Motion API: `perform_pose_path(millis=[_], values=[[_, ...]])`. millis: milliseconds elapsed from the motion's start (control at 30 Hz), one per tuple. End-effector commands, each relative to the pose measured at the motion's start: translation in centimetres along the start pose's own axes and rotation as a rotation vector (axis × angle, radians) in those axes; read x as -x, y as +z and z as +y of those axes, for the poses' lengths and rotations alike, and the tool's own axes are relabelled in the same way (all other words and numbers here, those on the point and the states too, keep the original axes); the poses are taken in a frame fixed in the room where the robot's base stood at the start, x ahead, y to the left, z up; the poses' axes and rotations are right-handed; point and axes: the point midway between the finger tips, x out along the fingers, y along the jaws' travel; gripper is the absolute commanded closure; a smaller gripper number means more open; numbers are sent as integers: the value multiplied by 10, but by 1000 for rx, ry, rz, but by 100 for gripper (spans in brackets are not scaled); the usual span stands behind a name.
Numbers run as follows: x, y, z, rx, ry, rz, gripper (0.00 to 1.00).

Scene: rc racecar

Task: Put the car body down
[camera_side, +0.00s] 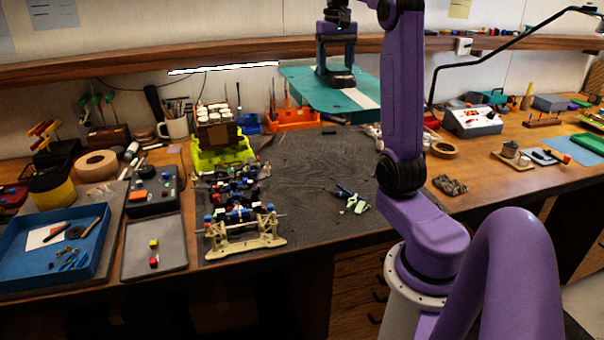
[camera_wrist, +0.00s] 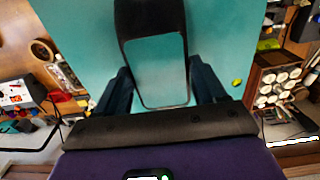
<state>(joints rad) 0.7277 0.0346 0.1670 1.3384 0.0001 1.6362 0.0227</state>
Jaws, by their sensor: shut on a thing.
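The car body (camera_side: 353,104) is a broad teal shell with a white stripe and a dark raised cabin. It hangs in the air above the back of the dark work mat. My gripper (camera_side: 337,70) is above it, shut on its cabin. In the wrist view the teal car body (camera_wrist: 225,30) fills the upper middle, and my gripper (camera_wrist: 161,80) has a dark finger on each side of the cabin. The car's chassis (camera_side: 236,200), with many small coloured parts, rests on a beige stand (camera_side: 245,238) at the mat's left. The underside of the body is hidden.
The dark mat (camera_side: 310,190) is mostly bare right of the chassis, apart from a small green-and-white part (camera_side: 353,202). A lime-green holder (camera_side: 222,153) stands behind the chassis. A grey tray (camera_side: 155,262) and blue tray (camera_side: 60,275) lie left. A wooden shelf (camera_side: 150,62) runs behind.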

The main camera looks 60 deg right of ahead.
Motion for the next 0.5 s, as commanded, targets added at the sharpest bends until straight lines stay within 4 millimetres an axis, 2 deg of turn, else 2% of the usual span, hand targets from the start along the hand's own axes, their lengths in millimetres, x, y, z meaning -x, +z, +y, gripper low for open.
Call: perform_pose_path(millis=[100, 333, 467, 500], values=[[0, 6, 26, -6, 0, 1, 60], [-31, 6, 23, 1, 0, -3, 60], [-59, 7, 23, 0, 0, -5, 60], [-72, 7, 23, 0, 0, -8, 60]])
